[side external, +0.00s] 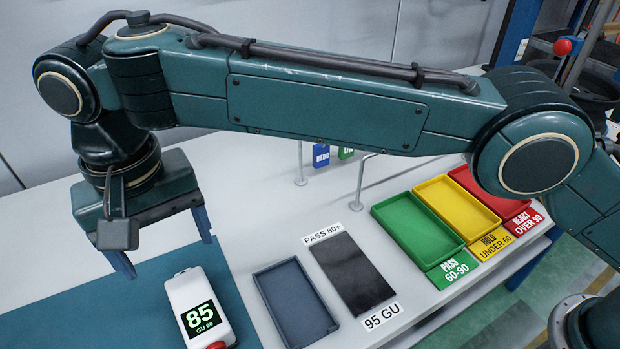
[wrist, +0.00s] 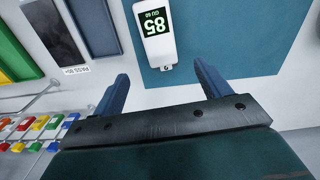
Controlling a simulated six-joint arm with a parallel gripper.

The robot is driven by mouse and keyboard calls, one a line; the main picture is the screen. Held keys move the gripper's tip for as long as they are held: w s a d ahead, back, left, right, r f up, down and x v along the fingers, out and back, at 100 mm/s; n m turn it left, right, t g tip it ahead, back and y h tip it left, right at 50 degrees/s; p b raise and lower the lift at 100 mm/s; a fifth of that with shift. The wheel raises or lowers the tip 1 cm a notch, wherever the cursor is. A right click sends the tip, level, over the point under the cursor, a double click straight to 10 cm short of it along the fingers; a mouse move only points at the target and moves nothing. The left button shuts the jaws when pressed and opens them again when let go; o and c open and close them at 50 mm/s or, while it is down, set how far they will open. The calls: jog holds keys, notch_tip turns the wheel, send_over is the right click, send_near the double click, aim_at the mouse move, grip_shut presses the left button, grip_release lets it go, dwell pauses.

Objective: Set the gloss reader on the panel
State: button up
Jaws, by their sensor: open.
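The gloss reader (side external: 200,308) is a white handheld block with a dark screen showing 85 GU 60 in light figures and a red part at its near end. It lies on a teal mat (side external: 95,318), and its far end shows in the wrist view (wrist: 152,48). The dark, glossy panel (side external: 350,274) lies on the bench between labels PASS 80+ and 95 GU; it also shows in the wrist view (wrist: 42,30). My gripper (side external: 162,243) is open and empty, above and just beyond the reader's far end. Its two blue fingers (wrist: 160,73) are apart.
An empty blue-grey tray (side external: 295,305) lies between reader and panel. Green (side external: 418,236), yellow (side external: 457,210) and red (side external: 490,192) trays stand right of the panel. A wire rack (side external: 360,180) with coloured tags stands behind. Bare bench lies behind the tray and panel.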

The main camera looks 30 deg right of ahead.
dwell(0.6)
jog(key=w+d+r, duration=0.2)
jog(key=d+r, duration=0.3)
jog(key=d, duration=0.2)
jog(key=w+d+r, duration=0.3)
jog(key=d+r, duration=0.1)
jog(key=d, duration=0.3)
jog(key=s+d+r+t+y, duration=0.1)
jog(key=s+d+r+t, duration=0.15)
jog(key=d, duration=0.85)
jog(key=s+d+r+t, duration=0.1)
jog(key=s+d+r, duration=0.25)
jog(key=d, duration=0.75)
jog(key=s+d+f+t, duration=0.1)
jog(key=s+d+f, duration=0.3)
jog(key=s+d, duration=0.3)
jog(key=s+d+f+m+t+h, duration=0.1)
jog(key=s+d+f, duration=0.4)
jog(key=s, duration=0.5)
jog(key=d, duration=0.2)
jog(key=shift+s+d, duration=0.2)
jog(key=shift+d, duration=0.1)
